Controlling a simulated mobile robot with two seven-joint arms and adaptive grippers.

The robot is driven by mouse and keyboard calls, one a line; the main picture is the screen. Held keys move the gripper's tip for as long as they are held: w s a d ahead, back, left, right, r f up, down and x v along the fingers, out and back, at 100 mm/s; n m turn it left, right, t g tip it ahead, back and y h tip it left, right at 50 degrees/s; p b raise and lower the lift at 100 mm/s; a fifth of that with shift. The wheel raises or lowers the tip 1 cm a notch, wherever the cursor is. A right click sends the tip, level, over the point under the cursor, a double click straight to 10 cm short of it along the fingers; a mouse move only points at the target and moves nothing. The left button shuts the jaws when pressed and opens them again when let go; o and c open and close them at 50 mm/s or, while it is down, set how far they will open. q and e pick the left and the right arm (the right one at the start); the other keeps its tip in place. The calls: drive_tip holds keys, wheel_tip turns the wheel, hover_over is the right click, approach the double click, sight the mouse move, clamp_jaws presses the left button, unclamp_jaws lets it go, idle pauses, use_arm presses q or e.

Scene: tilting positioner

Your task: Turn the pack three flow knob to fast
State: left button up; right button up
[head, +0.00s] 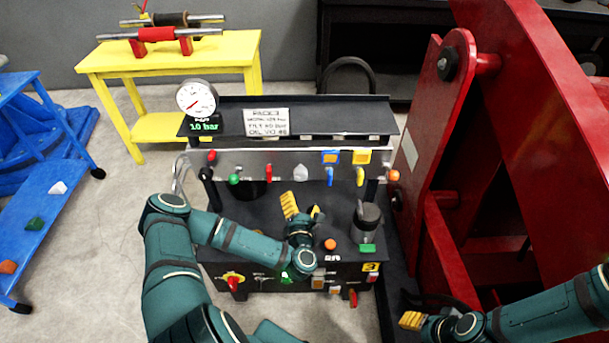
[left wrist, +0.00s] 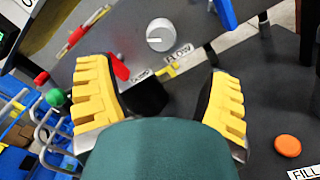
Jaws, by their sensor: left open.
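The flow knob (head: 301,173) is a round light grey knob on the upright metal panel of pack three. In the left wrist view the knob (left wrist: 160,35) shows a pale pointer mark lying toward the left, beside a FLOW label (left wrist: 178,53). My left gripper (head: 302,211) is in front of and below the knob, with its yellow fingers apart and nothing between them. In the left wrist view its fingers (left wrist: 160,92) spread below the knob, not touching it. My right gripper (head: 411,320) is at the lower right, far from the knob; its opening is unclear.
A red lever (head: 268,173) and a green knob (head: 234,179) sit left of the knob; blue and yellow valve handles (head: 360,157) sit right. A grey-black cylinder (head: 367,222) and an orange button (head: 330,244) are on the pack's top. A red frame (head: 430,130) stands right.

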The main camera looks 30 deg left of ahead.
sight(301, 177)
use_arm(q)
drive_tip(key=b+x, duration=0.1)
drive_tip(key=x, duration=1)
drive_tip(key=shift+w+b, duration=0.2)
drive_tip(key=shift+b, duration=0.2)
drive_tip(key=c, duration=1.2)
